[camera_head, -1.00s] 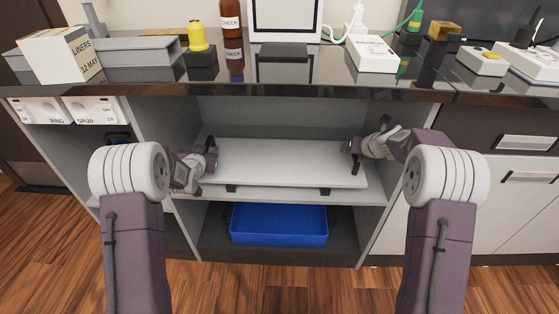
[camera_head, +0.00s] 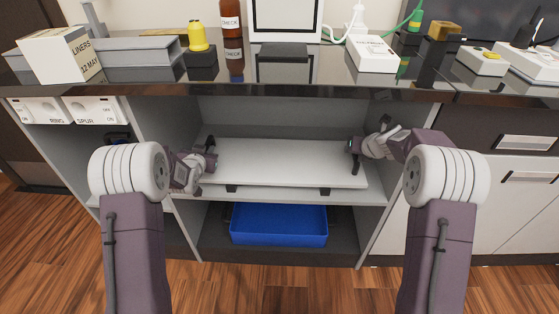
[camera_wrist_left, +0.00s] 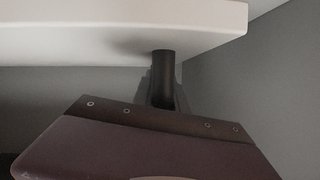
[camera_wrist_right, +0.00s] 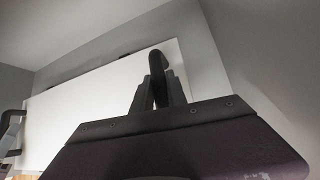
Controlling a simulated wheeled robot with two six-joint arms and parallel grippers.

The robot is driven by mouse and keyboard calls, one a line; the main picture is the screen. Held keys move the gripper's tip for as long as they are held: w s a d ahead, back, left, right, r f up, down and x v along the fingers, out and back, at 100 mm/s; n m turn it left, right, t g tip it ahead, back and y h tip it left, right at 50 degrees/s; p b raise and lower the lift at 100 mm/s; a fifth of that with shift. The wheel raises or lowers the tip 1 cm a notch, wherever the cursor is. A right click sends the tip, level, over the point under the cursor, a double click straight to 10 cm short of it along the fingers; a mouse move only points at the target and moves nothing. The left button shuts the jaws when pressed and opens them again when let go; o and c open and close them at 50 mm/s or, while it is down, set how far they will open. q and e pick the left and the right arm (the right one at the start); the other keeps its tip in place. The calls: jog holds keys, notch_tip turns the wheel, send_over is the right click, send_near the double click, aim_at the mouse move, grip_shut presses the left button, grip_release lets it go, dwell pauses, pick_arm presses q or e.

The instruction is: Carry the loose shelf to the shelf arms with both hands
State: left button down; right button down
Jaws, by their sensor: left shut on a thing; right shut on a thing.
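The loose shelf (camera_head: 285,160) is a flat white board inside the open cabinet bay, a little above a fixed grey ledge. My left gripper (camera_head: 210,161) is shut on a dark handle at its left end; the left wrist view shows this dark post (camera_wrist_left: 162,72) against the white board (camera_wrist_left: 110,30). My right gripper (camera_head: 354,146) is shut on the handle at its right end; the right wrist view shows the dark handle (camera_wrist_right: 158,72) between the fingers. Two small black pieces (camera_head: 231,188) (camera_head: 324,190) show under the shelf's front edge; I cannot tell whether these are the shelf arms.
Cabinet side walls (camera_head: 160,140) stand close at both ends of the shelf. A blue tray (camera_head: 279,225) sits in the compartment below. The dark countertop (camera_head: 300,92) overhangs the bay and carries bottles, boxes and devices.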

dwell(0.8)
